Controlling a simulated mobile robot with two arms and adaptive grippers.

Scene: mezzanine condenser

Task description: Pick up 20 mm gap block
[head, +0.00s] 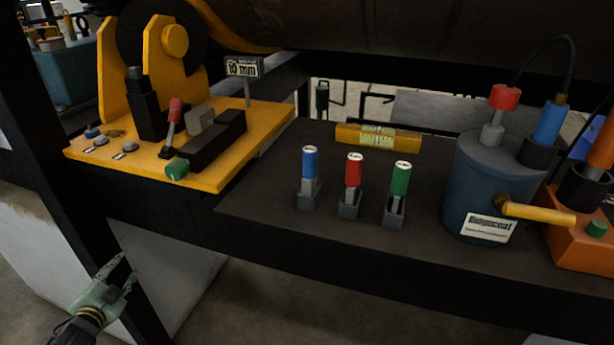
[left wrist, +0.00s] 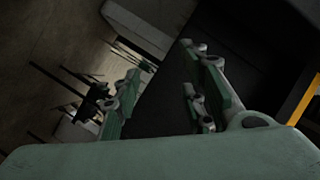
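Three gap blocks stand upright in a row on the dark bench: one with a blue handle (head: 309,175), one with a red handle (head: 352,182) and one with a green handle (head: 398,190). Each has a grey lower part. The marks on their tops are too small to read, so I cannot tell which is 20 mm. My left gripper (head: 128,270) is low at the left, below and in front of the bench, well apart from the blocks. In the left wrist view its fingers (left wrist: 165,72) are spread with nothing between them. My right gripper is not in view.
A yellow fixture (head: 255,150) with a "10 mm" sign (head: 243,67) stands left of the blocks. A yellow level (head: 378,137) lies behind them. A blue pot (head: 480,180) with a yellow handle stands right. The bench's front edge (head: 330,248) separates my left gripper from the blocks.

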